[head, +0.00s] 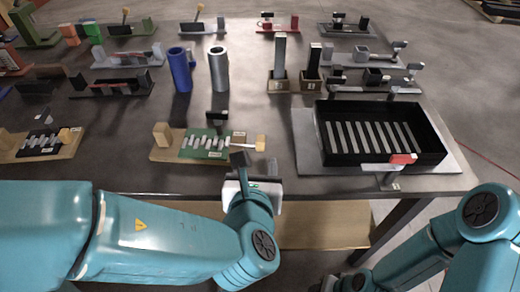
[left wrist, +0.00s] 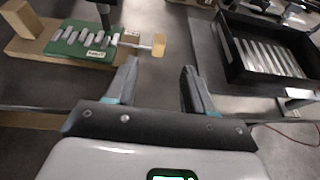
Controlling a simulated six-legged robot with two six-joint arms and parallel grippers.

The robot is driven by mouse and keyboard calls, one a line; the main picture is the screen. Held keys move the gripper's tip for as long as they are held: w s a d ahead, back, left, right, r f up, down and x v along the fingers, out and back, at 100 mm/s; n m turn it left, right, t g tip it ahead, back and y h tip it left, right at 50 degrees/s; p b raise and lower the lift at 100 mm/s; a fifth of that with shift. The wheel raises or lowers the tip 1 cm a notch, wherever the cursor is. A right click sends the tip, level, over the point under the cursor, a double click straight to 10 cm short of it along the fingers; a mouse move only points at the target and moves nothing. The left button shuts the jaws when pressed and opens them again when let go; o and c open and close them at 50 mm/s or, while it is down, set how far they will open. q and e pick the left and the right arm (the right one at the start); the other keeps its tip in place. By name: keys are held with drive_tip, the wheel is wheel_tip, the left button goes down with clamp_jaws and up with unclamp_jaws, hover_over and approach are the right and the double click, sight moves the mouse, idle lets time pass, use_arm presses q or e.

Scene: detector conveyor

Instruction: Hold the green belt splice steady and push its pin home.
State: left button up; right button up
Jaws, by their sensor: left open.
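The green belt splice (head: 190,143) lies on a wooden board near the table's front edge, with a row of silver links on it. It also shows at the upper left of the left wrist view (left wrist: 100,58). Its pin (left wrist: 132,44) sticks out on the right and ends in a wooden knob (head: 261,143). My left gripper (head: 255,163) is just in front of the knob, open and empty. Its two fingers (left wrist: 160,70) stand apart in the left wrist view, with the knob beyond them. My right arm is at the lower right; its fingers are not visible.
A wooden block (head: 162,134) stands at the board's left end. A black tray (head: 440,150) with silver bars is to the right, with a red-topped fixture (head: 402,159) in front. Another splice board (head: 42,145) lies left. Blue (head: 180,70) and silver (head: 219,70) cylinders stand behind.

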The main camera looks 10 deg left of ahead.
sight(261, 137)
use_arm(q)
drive_tip(key=b+x, duration=0.1)
drive_tip(key=x, duration=1.3)
drive_tip(key=shift+w+f, duration=0.2)
drive_tip(key=shift+f, duration=0.05)
clamp_jaws()
